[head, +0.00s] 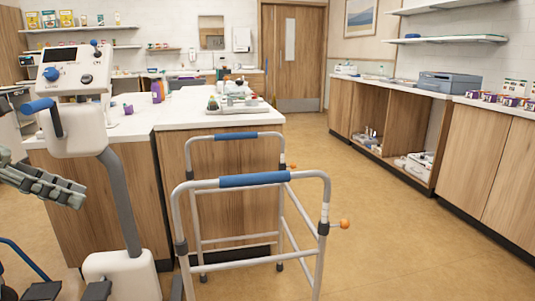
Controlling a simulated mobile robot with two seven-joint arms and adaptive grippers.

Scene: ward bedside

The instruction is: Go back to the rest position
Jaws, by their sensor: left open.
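My left gripper (42,186) shows at the left edge of the head view, its dark jointed fingers pointing right. It is open, and I see nothing between its fingers. It is in front of the wooden cabinet island and left of a white device with a screen (73,62) and blue handles. Part of the gripper and its arm is cut off by the picture edge. My right gripper is not in view.
A walking frame (250,180) with blue grips stands on the floor in the middle, close in front of the island (175,110). A tray of small items (238,104) lies on the island. Open floor (420,240) lies to the right, bounded by wooden cabinets (490,165). A door (298,55) is behind.

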